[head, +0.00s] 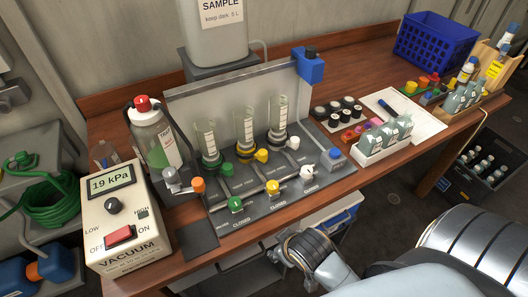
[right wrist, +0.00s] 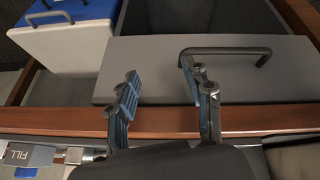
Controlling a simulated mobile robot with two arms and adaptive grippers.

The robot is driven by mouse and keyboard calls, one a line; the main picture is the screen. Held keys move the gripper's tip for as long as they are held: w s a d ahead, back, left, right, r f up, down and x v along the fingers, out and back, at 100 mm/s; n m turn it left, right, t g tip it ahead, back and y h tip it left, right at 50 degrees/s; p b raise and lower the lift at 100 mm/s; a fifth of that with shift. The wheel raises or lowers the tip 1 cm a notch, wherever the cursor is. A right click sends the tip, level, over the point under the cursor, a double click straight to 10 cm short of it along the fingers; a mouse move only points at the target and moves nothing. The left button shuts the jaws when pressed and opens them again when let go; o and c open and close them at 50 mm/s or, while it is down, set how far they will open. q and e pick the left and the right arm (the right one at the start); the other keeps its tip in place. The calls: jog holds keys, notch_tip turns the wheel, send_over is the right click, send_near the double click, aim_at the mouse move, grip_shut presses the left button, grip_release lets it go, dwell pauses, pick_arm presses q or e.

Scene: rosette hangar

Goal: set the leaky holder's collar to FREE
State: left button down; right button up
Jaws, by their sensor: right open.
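Three clear holders stand in a row on the grey manifold panel in the head view: one with a green knob (head: 226,169), one with a yellow knob (head: 261,155), one with a white knob (head: 293,143). Their collars are too small to read, and I cannot tell which holder leaks. Green (head: 235,203), yellow (head: 272,187) and white (head: 307,171) valve knobs sit in front, with small CLOSED labels. The vacuum box (head: 122,220) reads 19 kPa. My right gripper (right wrist: 161,76) is open and empty over the bench's front edge, near a drawer handle (right wrist: 225,52). My left gripper is out of view.
A bottle with a red cap (head: 155,140) stands left of the holders. A white rack of small bottles (head: 370,160), a dark tray of vials (head: 338,110) and a blue basket (head: 435,45) stand to the right. The wooden edge (right wrist: 250,120) runs below the grey drawer front (right wrist: 160,60).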

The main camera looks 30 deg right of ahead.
jog(key=w+r+n+t, duration=0.3)
jog(key=w+r+t, duration=0.45)
jog(key=r, duration=0.65)
jog(key=w+r+n+t, duration=0.45)
jog(key=w+r, duration=0.65)
jog(key=r, duration=0.3)
jog(key=a+r+n+t+y, duration=0.3)
jog(key=a+r+n+y, duration=0.3)
jog(key=r+n+y, duration=0.25)
jog(key=a+r+n+g+y, duration=0.1)
jog(key=a+r+n+y, duration=0.15)
jog(key=n+y, duration=0.25)
jog(key=n+g+h, duration=1.1)
jog(key=n+g, duration=0.4)
jog(key=n, duration=0.3)
send_near(263, 152)
jog(key=p+x, duration=0.3)
jog(key=x, duration=0.6)
jog(key=shift+w+f, duration=0.1)
